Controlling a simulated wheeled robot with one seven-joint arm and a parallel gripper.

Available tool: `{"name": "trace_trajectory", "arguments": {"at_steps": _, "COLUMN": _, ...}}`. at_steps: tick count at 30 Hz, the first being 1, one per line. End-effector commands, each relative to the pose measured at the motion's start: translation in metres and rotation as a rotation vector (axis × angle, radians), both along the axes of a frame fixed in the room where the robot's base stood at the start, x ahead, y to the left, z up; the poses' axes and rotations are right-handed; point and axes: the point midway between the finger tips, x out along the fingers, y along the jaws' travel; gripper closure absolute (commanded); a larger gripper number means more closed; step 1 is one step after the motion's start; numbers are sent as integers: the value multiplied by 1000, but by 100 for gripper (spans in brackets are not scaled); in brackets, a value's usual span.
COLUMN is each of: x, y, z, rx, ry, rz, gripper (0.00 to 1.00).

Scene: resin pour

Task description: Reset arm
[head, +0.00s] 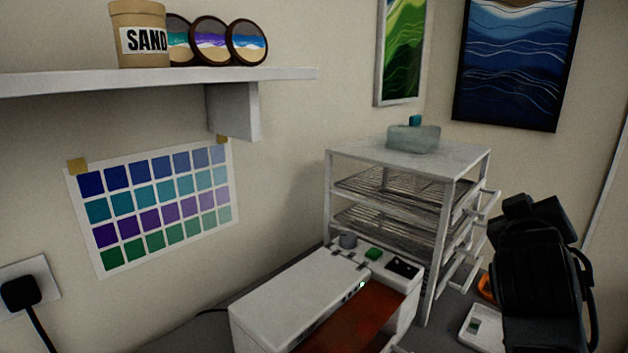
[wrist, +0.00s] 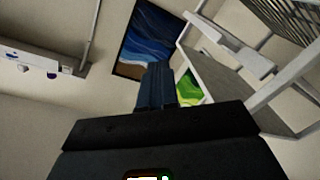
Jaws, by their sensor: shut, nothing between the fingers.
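My arm with its black wrist shows at the right of the head view, in front of the drying rack; the fingertips are not clear there. In the wrist view my gripper (wrist: 157,82) points up toward the wall, with its fingers together and nothing between them. Behind it are the blue wave painting (wrist: 150,38) and the green painting (wrist: 188,88). The gripper touches nothing that I can see.
A white wire rack (head: 408,205) stands on the grey counter, with a pale box (head: 413,138) on top. A white machine with an orange window (head: 355,322) stands in front. A shelf (head: 150,80) holds a sand tub (head: 138,40) and round coasters (head: 246,42).

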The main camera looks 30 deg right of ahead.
Motion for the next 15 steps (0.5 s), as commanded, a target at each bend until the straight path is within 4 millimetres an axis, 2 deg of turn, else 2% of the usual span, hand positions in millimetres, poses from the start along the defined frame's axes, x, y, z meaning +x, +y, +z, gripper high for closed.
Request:
{"name": "trace_trajectory", "arguments": {"at_steps": 8, "x": 2, "y": 55, "z": -57, "rx": -120, "ry": 72, "rz": 332, "gripper": 100}}
{"name": "trace_trajectory", "arguments": {"at_steps": 11, "x": -6, "y": 79, "z": -83, "rx": -118, "ry": 91, "rz": 451, "gripper": 100}}
{"name": "trace_trajectory", "arguments": {"at_steps": 15, "x": -26, "y": 115, "z": -120, "rx": -79, "ry": 105, "rz": 608, "gripper": 100}}
